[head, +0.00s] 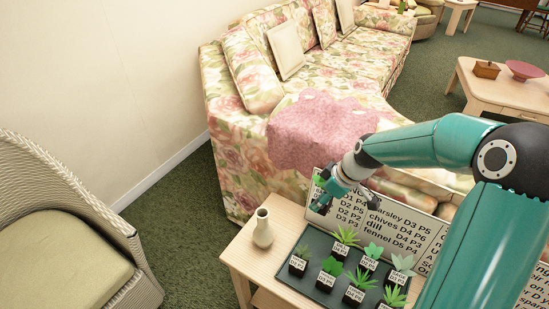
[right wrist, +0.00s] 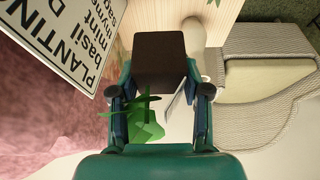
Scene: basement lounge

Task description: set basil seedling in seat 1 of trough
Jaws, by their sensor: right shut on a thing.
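My right gripper (head: 330,190) is above the back left of the side table, by the planting sign. In the right wrist view its fingers (right wrist: 160,112) are shut on a seedling with green leaves (right wrist: 146,122), a white label (right wrist: 177,104) and a dark square pot (right wrist: 158,62). The label cannot be read here, so I cannot tell whether it is basil. In the head view the seedling is mostly hidden by the gripper. Several labelled seedlings in black pots stand on a dark tray (head: 318,242). I cannot make out the trough or its seat 1. My left gripper is out of view.
A pale vase (head: 262,229) stands at the left of the wooden side table (head: 240,257). The planting sign (head: 395,226) stands behind the tray, with another sign (head: 515,270) at right. A floral sofa (head: 235,140) with a pink throw (head: 315,130) is behind; a wicker chair (head: 75,225) is left.

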